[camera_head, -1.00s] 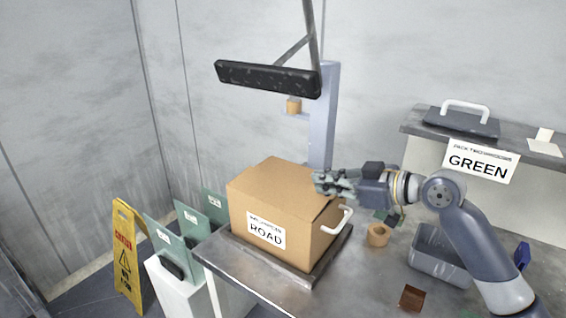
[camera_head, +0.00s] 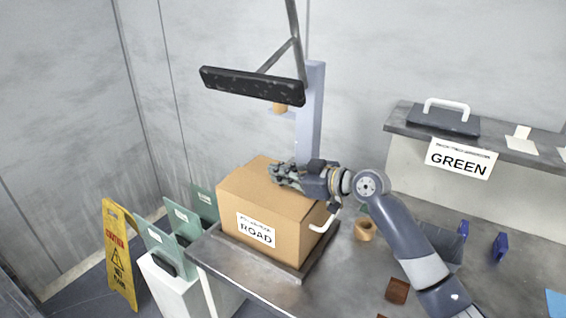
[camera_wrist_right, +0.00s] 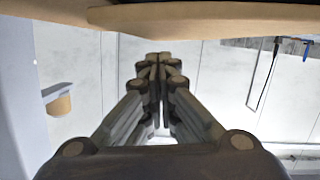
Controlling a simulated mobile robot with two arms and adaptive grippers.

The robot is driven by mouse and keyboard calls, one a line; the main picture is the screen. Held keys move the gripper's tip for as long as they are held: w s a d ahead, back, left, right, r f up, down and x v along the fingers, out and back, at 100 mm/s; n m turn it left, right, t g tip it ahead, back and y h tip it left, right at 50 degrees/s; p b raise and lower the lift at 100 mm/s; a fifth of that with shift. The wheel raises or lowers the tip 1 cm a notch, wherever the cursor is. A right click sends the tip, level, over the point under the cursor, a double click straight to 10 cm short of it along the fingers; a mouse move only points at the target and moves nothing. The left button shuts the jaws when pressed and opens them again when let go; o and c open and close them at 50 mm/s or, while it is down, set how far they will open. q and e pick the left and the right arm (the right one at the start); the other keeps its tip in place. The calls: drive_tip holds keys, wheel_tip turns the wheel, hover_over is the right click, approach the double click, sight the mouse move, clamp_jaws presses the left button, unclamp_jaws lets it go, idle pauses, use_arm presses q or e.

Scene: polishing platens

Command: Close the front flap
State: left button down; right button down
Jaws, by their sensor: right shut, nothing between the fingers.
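A brown cardboard box (camera_head: 262,231) labelled ROAD stands on a dark metal plate (camera_head: 315,262) on the bench. Its top panel (camera_head: 248,180) looks flat and nearly level; I cannot tell the front flap apart from the other flaps. My right gripper (camera_head: 274,173) is shut and empty, reaching in from the right over the far part of the box top. I cannot tell whether it touches the cardboard. In the right wrist view the closed fingers (camera_wrist_right: 158,60) lie just under a cardboard edge (camera_wrist_right: 200,20). My left gripper is not in view.
A white handle (camera_head: 324,222) sticks out at the box's right side. A dark bar (camera_head: 252,86) hangs above the box. A tan ring (camera_head: 365,229), a grey bin (camera_head: 447,246) and a brown piece (camera_head: 397,290) are on the bench to the right. A yellow sign (camera_head: 120,255) stands at the left.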

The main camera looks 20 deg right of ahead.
drive_tip(key=shift+w+f, duration=0.1)
drive_tip(key=shift+f, duration=0.2)
drive_tip(key=shift+w+d+f+m+b, duration=0.1)
drive_tip(key=shift+d+f+m+b, duration=0.1)
drive_tip(key=shift+f+m+b, duration=0.45)
drive_tip(key=shift+w+d+f+b, duration=0.1)
drive_tip(key=shift+w+f+b, duration=0.05)
drive_tip(key=shift+b, duration=0.35)
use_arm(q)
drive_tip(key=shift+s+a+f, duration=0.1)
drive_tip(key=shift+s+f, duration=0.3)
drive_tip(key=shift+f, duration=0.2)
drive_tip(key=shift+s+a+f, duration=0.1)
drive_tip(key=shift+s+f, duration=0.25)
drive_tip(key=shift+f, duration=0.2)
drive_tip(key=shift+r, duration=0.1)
use_arm(e)
drive_tip(key=shift+r, duration=0.25)
